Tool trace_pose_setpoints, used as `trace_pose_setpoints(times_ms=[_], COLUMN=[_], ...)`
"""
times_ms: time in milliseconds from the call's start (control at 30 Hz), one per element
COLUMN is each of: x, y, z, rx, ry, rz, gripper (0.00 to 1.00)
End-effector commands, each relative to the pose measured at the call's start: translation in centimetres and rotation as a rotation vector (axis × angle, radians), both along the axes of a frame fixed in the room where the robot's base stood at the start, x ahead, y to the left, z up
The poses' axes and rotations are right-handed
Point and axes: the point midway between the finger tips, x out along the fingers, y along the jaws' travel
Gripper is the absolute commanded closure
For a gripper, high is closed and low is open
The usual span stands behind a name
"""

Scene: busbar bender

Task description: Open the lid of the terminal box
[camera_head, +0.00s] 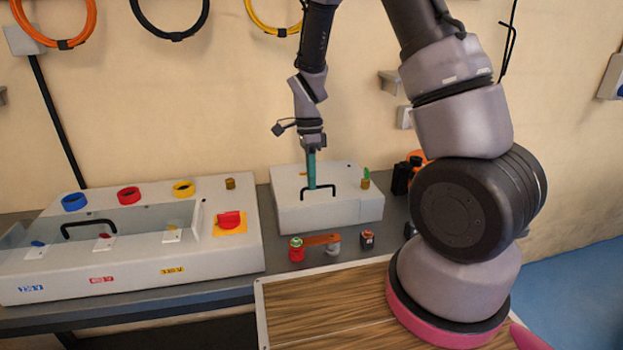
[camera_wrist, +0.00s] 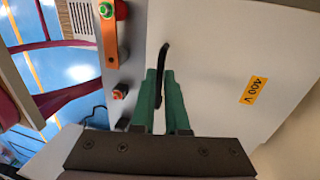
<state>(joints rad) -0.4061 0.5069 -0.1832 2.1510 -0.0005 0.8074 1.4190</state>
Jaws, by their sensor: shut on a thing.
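The terminal box (camera_head: 345,213) is a pale grey box on the bench, right of the larger panel. Its lid (camera_head: 345,178) looks flat and closed, with a black bar handle (camera_head: 319,188) on top. In the wrist view the lid (camera_wrist: 215,50) fills the right side and carries an orange "400 V" label (camera_wrist: 255,90). My gripper (camera_head: 312,186) points down at the handle. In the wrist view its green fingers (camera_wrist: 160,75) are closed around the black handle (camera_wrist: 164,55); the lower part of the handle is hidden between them.
The larger panel (camera_head: 235,255) with coloured rings and a red knob (camera_head: 229,219) stands to the left. In front of the box are a copper-coloured bar (camera_head: 322,240), a red button (camera_head: 296,252) and a small dark part (camera_head: 367,239). A brass post (camera_head: 366,184) rises at the lid's right.

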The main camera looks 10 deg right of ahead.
Motion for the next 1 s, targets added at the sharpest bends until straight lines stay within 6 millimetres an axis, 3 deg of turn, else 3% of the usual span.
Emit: trace_pose_setpoints(times_ms=[467,667,1000], x=[0.4,1.4,4.9], y=[0.1,0.1,0.0], z=[0.9,3.2,8.2], rx=[0.002,0.002,0.0], ry=[-0.004,-0.009,-0.015], rz=[0.001,0.002,0.002], gripper=[1.0,1.0,1.0])
